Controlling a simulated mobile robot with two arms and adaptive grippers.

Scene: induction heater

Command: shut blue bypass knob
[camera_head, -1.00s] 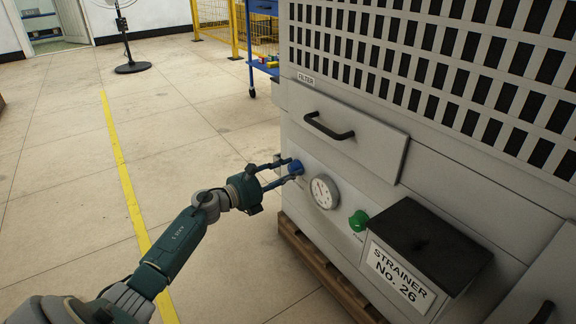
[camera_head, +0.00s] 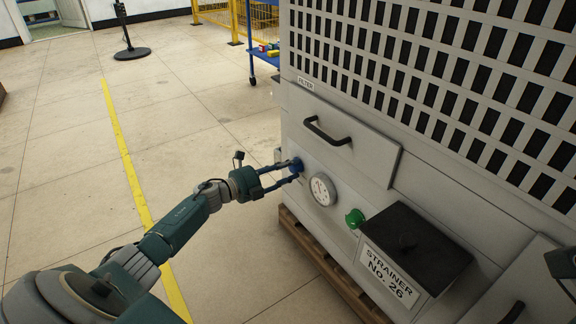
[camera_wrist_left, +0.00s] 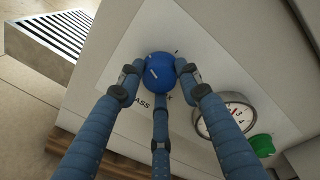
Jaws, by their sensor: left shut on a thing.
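The blue bypass knob (camera_head: 297,164) is on the front panel of the grey machine, left of the round gauge (camera_head: 322,189). My left gripper (camera_head: 297,170) is at the panel with its fingers around the knob. In the left wrist view, the round blue knob (camera_wrist_left: 159,69) sits between the fingertips of the left gripper (camera_wrist_left: 160,82), with a white mark on its face. The lettering below it is partly hidden by the fingers. A dark part at the right edge of the head view looks like my right gripper, mostly cut off.
A green knob (camera_head: 355,218) is right of the gauge. The black-lidded strainer box (camera_head: 413,240) juts out beside it. A drawer with a black handle (camera_head: 327,131) is above the panel. The machine stands on a wooden pallet (camera_head: 326,263).

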